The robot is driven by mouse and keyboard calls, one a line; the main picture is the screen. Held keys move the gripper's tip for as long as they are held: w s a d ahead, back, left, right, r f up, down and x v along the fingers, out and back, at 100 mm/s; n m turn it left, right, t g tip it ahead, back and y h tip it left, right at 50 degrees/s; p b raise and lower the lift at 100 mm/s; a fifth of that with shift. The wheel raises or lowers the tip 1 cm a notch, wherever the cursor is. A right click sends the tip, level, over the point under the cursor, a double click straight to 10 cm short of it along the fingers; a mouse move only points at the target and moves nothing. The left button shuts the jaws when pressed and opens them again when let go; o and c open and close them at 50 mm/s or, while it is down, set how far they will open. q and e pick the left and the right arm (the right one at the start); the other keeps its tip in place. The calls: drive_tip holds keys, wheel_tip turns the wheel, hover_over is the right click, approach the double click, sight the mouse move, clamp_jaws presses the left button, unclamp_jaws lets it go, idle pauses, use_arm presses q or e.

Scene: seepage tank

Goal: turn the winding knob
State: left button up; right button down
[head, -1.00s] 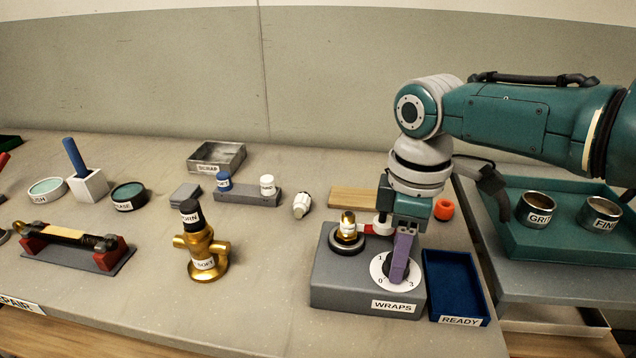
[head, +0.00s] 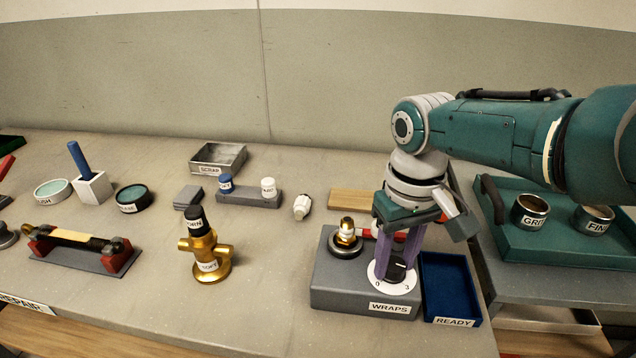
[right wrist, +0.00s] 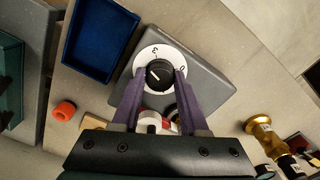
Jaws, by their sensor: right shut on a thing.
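The winding knob (right wrist: 159,75) is a black round knob with a white pointer line, on a white numbered dial (head: 381,284) on the grey WRAPS box (head: 335,296). My right gripper (head: 398,262) is over the dial, pointing down. In the right wrist view its two purple fingers (right wrist: 154,82) stand on either side of the knob and are shut on it. In the head view the fingers hide part of the knob. A brass fitting on a dark round base (head: 346,236) stands on the same box. My left gripper is not in view.
A blue READY tray (head: 451,284) stands close at the right of the box. An orange ring (right wrist: 63,111) lies near it. A brass valve (head: 205,253) stands to the left, with clear table between it and the box.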

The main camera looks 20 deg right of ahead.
sight(394, 263)
drive_tip(key=shift+m, duration=2.2)
drive_tip(key=shift+c, duration=2.1)
unclamp_jaws()
wheel_tip(394, 263, up, 9)
drive_tip(key=p, duration=0.7)
drive_tip(key=shift+f, duration=0.15)
drive_tip(key=shift+r, duration=0.6)
